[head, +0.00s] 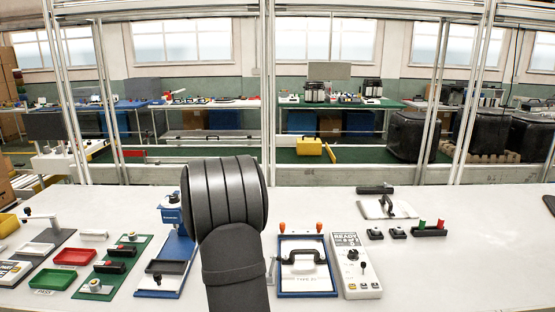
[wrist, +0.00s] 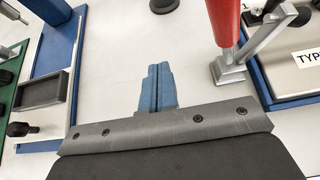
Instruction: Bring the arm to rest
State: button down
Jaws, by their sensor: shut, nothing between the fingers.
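My gripper (wrist: 158,72) shows in the wrist view as two blue-grey fingers pressed together, with nothing between them. It hangs above bare white table (wrist: 125,75), between a blue fixture on the left and a red-handled clamp on the right. In the head view my dark arm rises from the bottom centre and hides my gripper. I cannot tell the exact height of the fingertips above the table.
The blue fixture (wrist: 65,100) holds a grey tray (wrist: 45,90). The red-handled clamp (wrist: 223,25) stands beside a blue-framed plate (head: 307,280). A white control box (head: 355,268) is right of that. Green boards (head: 130,270) and a red tray (head: 73,257) lie left.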

jog(key=s+d+r, duration=0.6)
jog(key=s+d, duration=0.3)
jog(key=w+a+f, duration=0.1)
jog(key=w+a, duration=0.1)
jog(key=w, duration=0.1)
jog(key=w+a+f, duration=0.2)
jog(key=a, duration=0.1)
jog(key=w+a+f, duration=0.2)
jog(key=w+a, duration=0.1)
jog(key=shift+w+a+f, duration=0.1)
jog(key=shift+w+a, duration=0.1)
jog(key=shift+w, duration=0.15)
jog(key=f, duration=0.2)
jog(key=a+f, duration=0.1)
jog(key=f, duration=0.3)
jog(key=shift+w+a, duration=0.1)
jog(key=shift+a, duration=0.15)
jog(key=v, duration=0.9)
jog(key=shift+w, duration=0.1)
